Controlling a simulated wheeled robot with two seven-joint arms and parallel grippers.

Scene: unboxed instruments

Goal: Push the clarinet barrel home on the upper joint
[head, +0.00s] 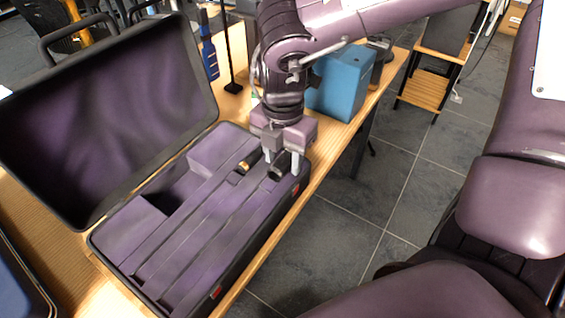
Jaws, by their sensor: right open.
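An open instrument case (205,222) with purple lining lies on the wooden table, with long slots running along it. Near its far right end, a short black piece with a gold-coloured ring (247,163) sits in one slot. Another black piece (279,170) lies in the neighbouring slot, partly hidden by my right gripper. I cannot tell which is the barrel and which the upper joint. My right gripper (283,162) points down over that second piece, with its fingers apart, one on each side of it. I cannot tell whether they touch it. My left gripper is out of view.
The raised case lid (108,115) stands along the left. A blue box (344,82) and a dark stand (232,86) are behind the case. The table's edge runs close along the case's right side, with open floor (350,215) beyond.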

